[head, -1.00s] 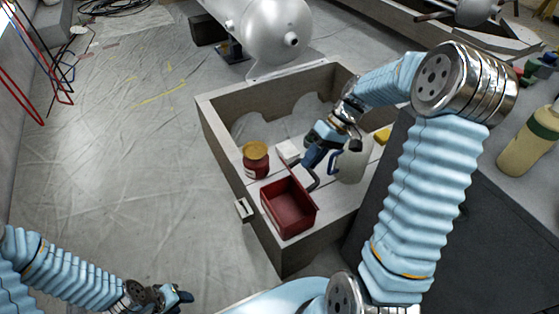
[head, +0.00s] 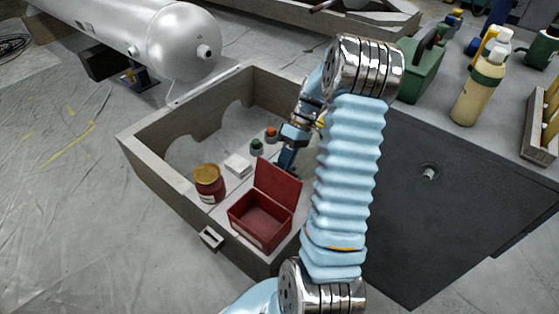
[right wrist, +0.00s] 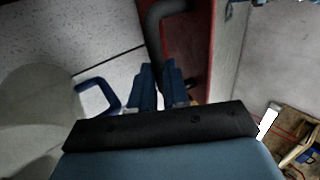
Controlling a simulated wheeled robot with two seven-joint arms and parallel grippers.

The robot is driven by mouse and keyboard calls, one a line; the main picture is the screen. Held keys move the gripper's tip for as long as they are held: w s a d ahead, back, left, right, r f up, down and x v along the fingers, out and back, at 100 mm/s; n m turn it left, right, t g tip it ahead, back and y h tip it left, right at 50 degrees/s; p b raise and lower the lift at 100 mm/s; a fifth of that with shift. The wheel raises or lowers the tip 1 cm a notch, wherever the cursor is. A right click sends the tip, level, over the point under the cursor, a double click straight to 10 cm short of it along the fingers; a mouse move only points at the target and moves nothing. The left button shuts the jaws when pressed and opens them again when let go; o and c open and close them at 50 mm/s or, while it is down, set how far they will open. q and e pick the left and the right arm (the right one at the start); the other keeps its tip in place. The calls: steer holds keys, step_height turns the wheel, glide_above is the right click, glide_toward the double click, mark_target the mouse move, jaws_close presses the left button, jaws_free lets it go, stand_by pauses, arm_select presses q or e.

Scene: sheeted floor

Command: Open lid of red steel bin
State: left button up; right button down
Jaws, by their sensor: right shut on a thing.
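The red steel bin (head: 256,226) stands in a wooden-walled tray section, its inside open to view and seemingly empty. Its red lid (head: 278,187) stands up steeply from the bin's far edge. My right gripper (head: 286,160) is behind the lid, partly hidden by it and by my arm. In the right wrist view the fingers (right wrist: 160,85) are close together at the end of a dark curved handle (right wrist: 163,35), beside a red surface (right wrist: 188,45). They are shut on this handle; its join to the lid is not clear. My left gripper is out of view.
A red jar with a yellow lid (head: 208,183) and a white block (head: 238,165) stand left of the bin. Small green (head: 256,146) and orange (head: 271,134) knobs are behind. The wooden walls (head: 150,166) surround them. A dark worktop (head: 450,190) lies right.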

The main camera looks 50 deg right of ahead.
steer(key=shift+s+d+f, duration=0.15)
steer(key=shift+d+f, duration=0.45)
steer(key=shift+d, duration=0.05)
steer(key=c, duration=1.1)
jaws_free()
steer(key=shift+d+f, duration=0.1)
steer(key=shift+d, duration=0.05)
steer(key=shift+r, duration=0.25)
steer(key=p+v, duration=0.2)
steer(key=v, duration=1.1)
steer(key=shift+r, duration=0.35)
